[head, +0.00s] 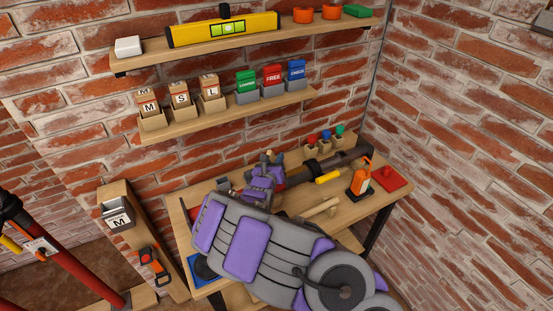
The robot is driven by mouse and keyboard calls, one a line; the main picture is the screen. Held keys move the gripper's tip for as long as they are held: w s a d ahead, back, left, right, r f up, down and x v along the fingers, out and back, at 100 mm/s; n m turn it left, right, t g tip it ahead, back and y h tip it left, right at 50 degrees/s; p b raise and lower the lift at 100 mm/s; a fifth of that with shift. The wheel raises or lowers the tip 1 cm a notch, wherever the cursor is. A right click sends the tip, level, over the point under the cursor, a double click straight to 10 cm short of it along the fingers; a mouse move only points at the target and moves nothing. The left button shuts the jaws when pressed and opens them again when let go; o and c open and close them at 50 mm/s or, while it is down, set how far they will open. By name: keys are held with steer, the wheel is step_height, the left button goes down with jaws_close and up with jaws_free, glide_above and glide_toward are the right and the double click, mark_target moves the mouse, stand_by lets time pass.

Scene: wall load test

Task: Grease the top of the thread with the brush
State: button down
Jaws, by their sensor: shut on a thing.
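My purple and grey arm reaches over the workbench (385,203), and its forearm covers much of the bench's front and left. My gripper (268,170) is small in the head view, at the back left of the bench near the brick wall. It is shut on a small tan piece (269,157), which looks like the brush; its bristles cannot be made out. I cannot pick out the thread or its top in this view. Whether the brush touches anything is not clear.
An orange bottle (360,181), red pad (389,179), yellow-handled tool (328,177) and dark cylindrical tool (345,159) are at the bench's right. A wooden-handled thing (320,209) lies nearer. Small coloured-top holders (325,142) stand behind. Two wall shelves (230,113) hold boxes and a yellow level (225,29).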

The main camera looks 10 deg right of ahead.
steer(key=shift+r, duration=0.15)
steer(key=shift+r+p, duration=1.25)
steer(key=shift+r, duration=1.65)
step_height(320, 180, up, 3)
steer(key=shift+p, duration=0.65)
